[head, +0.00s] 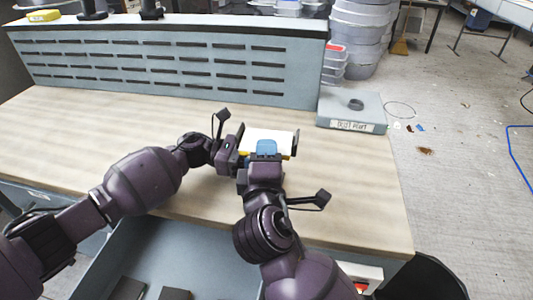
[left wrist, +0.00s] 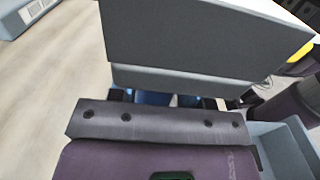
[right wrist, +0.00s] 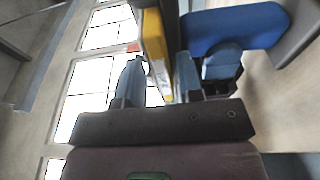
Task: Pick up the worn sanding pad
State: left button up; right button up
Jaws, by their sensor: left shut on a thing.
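My left gripper (head: 236,150) is shut on a pale flat block (head: 268,138), taken to be the worn sanding pad, above the bench. Its grey face (left wrist: 180,45) fills the top of the left wrist view and hides most of my left fingers. My right gripper (head: 266,150) is close beside it on the near side. In the right wrist view its blue-grey fingers stand apart on either side of a yellow strip (right wrist: 156,45), with a gap at the left finger. I cannot tell whether the strip is part of the block.
The wooden bench top (head: 70,125) is clear around my arms. A slotted grey panel (head: 160,65) runs along its back. A labelled grey slab (head: 350,110) with a dark ring lies at the right. An open drawer (head: 200,260) with dark blocks is in front.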

pick_arm(q)
jog(key=shift+f, duration=0.1)
pick_arm(e)
jog(key=shift+w, duration=0.1)
grip_shut()
notch_tip(320, 180, up, 2)
jog(key=shift+r, duration=0.25)
dwell(0.4)
